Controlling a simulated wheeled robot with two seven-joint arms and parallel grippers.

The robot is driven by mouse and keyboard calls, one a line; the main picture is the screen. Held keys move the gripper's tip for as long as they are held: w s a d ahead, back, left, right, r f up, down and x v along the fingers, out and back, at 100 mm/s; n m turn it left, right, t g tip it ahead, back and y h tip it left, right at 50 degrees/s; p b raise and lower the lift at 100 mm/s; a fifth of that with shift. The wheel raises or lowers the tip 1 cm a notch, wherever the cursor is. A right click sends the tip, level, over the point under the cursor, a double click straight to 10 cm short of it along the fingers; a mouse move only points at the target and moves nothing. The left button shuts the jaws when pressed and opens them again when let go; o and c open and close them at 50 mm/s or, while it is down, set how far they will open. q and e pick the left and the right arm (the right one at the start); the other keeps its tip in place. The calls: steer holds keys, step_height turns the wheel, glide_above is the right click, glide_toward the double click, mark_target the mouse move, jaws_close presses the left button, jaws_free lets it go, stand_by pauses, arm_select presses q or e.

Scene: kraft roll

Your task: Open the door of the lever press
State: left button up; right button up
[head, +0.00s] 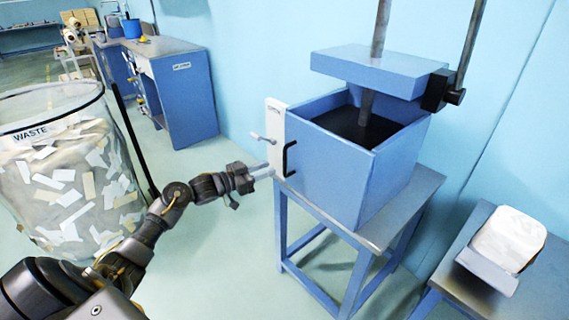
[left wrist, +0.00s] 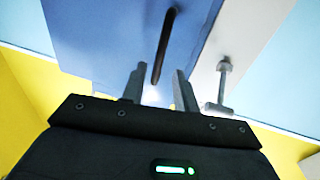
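The lever press is a blue box (head: 385,185) on a blue stand, with its press plate (head: 375,70) raised above the open top. Its door (head: 322,172) is the front face and looks shut. The door bears a black bar handle (head: 287,158), also in the left wrist view (left wrist: 164,45). A white plate (head: 274,128) with a grey T-shaped latch (head: 262,138) is beside the handle; the latch also shows in the left wrist view (left wrist: 223,82). My left gripper (head: 268,171) is open at the handle, whose lower end appears between its fingertips (left wrist: 160,88). Contact cannot be told. My right gripper is out of view.
A clear waste bin (head: 65,180) full of paper scraps stands at the left, close to my left arm. A low table (head: 530,290) with a white block (head: 508,238) is at the right. A blue cabinet (head: 185,95) stands behind. Floor left of the stand is clear.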

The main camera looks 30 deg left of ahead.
mark_target(285, 173)
arm_select(q)
steer(key=x, duration=0.7)
steer(key=shift+w+d+f, duration=0.1)
steer(key=shift+w, duration=0.2)
jaws_close()
